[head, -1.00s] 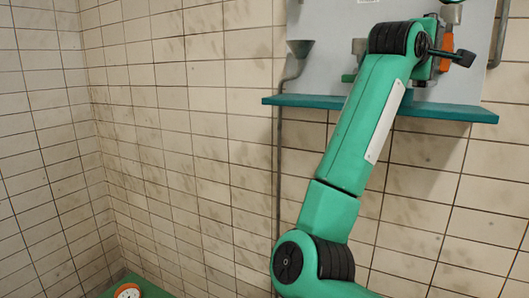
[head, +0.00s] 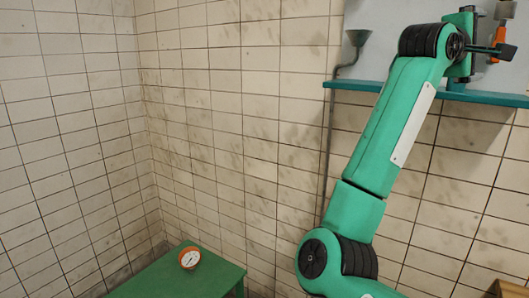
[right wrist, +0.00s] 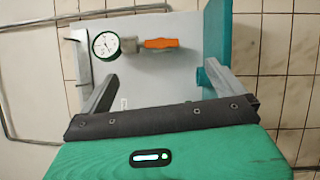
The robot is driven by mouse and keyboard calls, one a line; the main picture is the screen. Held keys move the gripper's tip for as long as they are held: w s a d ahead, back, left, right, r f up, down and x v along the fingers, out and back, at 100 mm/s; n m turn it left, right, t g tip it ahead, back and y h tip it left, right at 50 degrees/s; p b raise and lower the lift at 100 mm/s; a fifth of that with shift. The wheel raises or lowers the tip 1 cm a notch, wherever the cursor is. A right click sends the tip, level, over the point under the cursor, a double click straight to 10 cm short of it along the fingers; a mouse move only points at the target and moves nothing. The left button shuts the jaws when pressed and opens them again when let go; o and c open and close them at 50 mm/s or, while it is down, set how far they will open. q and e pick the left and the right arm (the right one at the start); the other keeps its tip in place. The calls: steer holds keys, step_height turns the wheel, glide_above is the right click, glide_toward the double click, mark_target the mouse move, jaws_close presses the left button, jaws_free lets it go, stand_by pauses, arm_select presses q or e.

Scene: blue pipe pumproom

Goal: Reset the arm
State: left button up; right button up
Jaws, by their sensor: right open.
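My right arm (head: 400,120) reaches up in the head view. My right gripper (head: 503,50) is at its top, in front of the wall panel. In the right wrist view the gripper (right wrist: 157,78) is open, with two grey fingers spread and nothing between them. Beyond the fingers an orange valve handle (right wrist: 162,43) lies horizontal on a metal pipe fitting, beside a round white gauge (right wrist: 106,45). The orange handle also shows in the head view (head: 497,41), partly behind the gripper. My left gripper is not in view.
A teal shelf (head: 350,84) runs under the grey panel, with a grey funnel (head: 357,38) and a pipe at its left. A green table (head: 215,276) at lower left bears an orange-rimmed gauge (head: 189,258). A brown edge (head: 508,288) shows at lower right. Tiled walls form a corner.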

steer(key=s+a+f+m+t+y, duration=0.2)
steer(key=a+f+m+y, duration=0.4)
steer(key=f, duration=1.1)
steer(key=s+a+f+m+t+y, duration=0.3)
steer(key=a+f+y, duration=0.5)
steer(key=f, duration=0.8)
steer(key=s+a+f+m+t+y, duration=0.2)
steer(key=a+f+m+y, duration=0.4)
steer(key=f, duration=1.1)
steer(key=s+a+f+n+g, duration=0.2)
steer(key=s+f+n+g, duration=0.45)
steer(key=s+f, duration=0.9)
steer(key=s+d+f+n+g+h, duration=0.1)
steer(key=s+f+n+g+h, duration=0.2)
steer(key=s, duration=0.5)
steer(key=s+d+f+g+h, duration=0.1)
steer(key=s+d+f+g, duration=0.1)
steer(key=s+f+g, duration=0.45)
step_height(320, 180, down, 30)
steer(key=s+t, duration=0.2)
steer(key=s+d+f+g, duration=0.1)
steer(key=s+d+f, duration=0.2)
steer(key=s+f, duration=1.5)
steer(key=shift+s+f+n, duration=0.3)
steer(key=shift+f+n, duration=0.05)
steer(key=shift+f, duration=0.25)
